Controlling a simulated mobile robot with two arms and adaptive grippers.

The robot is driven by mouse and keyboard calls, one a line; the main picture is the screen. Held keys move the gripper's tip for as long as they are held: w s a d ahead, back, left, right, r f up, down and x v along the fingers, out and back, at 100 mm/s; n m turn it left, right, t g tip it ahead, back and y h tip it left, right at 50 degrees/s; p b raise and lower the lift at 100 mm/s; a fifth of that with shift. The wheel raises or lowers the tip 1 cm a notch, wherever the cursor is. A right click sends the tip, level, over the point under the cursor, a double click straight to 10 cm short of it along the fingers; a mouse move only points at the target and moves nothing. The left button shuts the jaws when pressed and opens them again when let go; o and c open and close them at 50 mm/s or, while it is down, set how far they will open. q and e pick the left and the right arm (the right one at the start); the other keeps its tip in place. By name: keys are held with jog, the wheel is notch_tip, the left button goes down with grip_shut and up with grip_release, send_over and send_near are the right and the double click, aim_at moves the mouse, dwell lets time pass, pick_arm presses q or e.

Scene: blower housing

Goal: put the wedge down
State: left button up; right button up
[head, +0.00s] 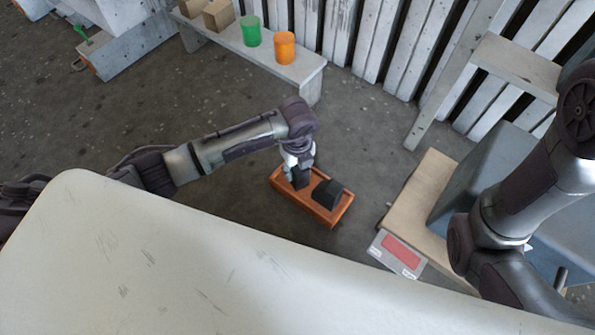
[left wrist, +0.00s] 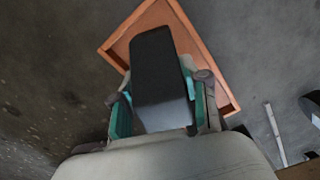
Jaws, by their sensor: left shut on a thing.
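My left gripper (head: 299,172) points down over the left half of an orange-brown wooden tray (head: 330,218). It is shut on a dark wedge (head: 302,181). In the left wrist view the black wedge (left wrist: 160,70) sits between the teal finger pads of the gripper (left wrist: 160,115), with the tray's rim (left wrist: 116,38) behind it. I cannot tell whether the wedge touches the tray floor. My right gripper is out of view; only my right arm shows.
A wooden platform (head: 420,185) with a large grey-blue housing (head: 475,180) stands right of the tray, with a red-and-grey panel (head: 401,252) at its front. A bench (head: 300,72) behind holds green (head: 250,30) and orange (head: 284,47) cups.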

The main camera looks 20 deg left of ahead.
pick_arm(q)
jog(key=shift+f, duration=0.15)
jog(key=o, duration=1.3)
